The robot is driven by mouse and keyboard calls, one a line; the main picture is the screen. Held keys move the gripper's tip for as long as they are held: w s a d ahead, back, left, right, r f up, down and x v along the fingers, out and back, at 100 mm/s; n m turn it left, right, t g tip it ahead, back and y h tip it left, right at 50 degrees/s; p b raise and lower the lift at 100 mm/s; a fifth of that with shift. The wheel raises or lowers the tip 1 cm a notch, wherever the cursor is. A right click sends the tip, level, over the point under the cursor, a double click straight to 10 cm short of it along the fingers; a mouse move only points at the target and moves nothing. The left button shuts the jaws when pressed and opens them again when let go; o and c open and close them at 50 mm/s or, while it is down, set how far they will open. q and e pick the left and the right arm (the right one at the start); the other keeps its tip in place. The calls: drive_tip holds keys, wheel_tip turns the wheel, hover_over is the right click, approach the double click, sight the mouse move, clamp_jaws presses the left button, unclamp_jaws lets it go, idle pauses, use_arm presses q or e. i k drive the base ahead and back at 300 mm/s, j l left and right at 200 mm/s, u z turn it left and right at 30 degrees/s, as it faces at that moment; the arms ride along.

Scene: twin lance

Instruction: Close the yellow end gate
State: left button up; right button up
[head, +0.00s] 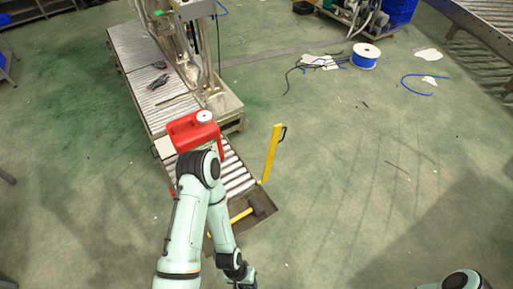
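The yellow end gate (272,154) is a flat yellow bar with a black handle (283,133) near its top. It stands raised beside the right corner of the near end of the roller conveyor (235,177), not across the rollers. My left arm rises from the bottom centre, bends at an elbow in front of the conveyor and runs back down to the bottom edge. It hides part of the conveyor end. The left gripper does not show. Only a joint of my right arm shows at the bottom right, with no gripper visible.
A machine frame (224,105) stands behind. Floor right of the gate is clear.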

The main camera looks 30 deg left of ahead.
sight(277, 129)
drive_tip(key=i+l+u, duration=0.25)
drive_tip(key=u, duration=0.15)
drive_tip(key=i+l+u, duration=0.2)
drive_tip(key=u, duration=0.2)
drive_tip(key=i+l+u, duration=0.15)
drive_tip(key=l+u, duration=0.25)
drive_tip(key=i+l+u, duration=0.1)
drive_tip(key=l+u, duration=1.1)
drive_tip(key=l, duration=0.15)
drive_tip(key=l+u, duration=0.35)
drive_tip(key=l, duration=0.15)
drive_tip(key=l+u, duration=0.25)
drive_tip(key=l, duration=0.2)
drive_tip(key=l+u, duration=0.25)
drive_tip(key=l, duration=0.25)
drive_tip(key=i+l+u, duration=0.3)
drive_tip(key=z, duration=0.85)
